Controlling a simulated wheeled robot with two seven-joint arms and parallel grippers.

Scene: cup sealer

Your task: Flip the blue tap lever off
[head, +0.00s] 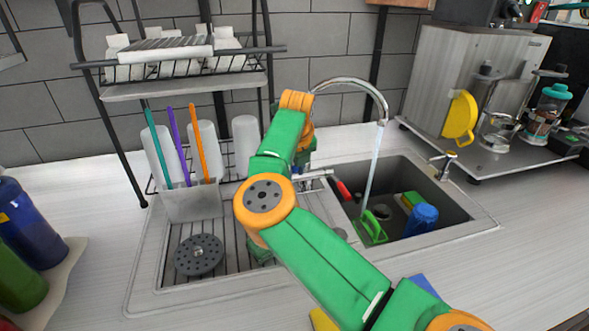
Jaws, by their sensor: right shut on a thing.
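The tap's curved metal spout (352,84) arches over the right sink basin. A stream of water (373,165) runs from it into the basin. My right arm, green and orange, comes in from the lower right and bends down at the tap's base. My right gripper (308,178) is there, mostly hidden behind my own arm, and is shut on the tap lever. The lever's blue part is hardly visible behind the gripper and arm. My left gripper is not in view.
The basin (462,212) holds a blue cup (421,219), a sponge, a green-handled item (372,229) and a red-handled item. A holder (192,203) with coloured sticks and a wire rack (180,70) stand left of my arm. A machine (470,85) stands at the right back.

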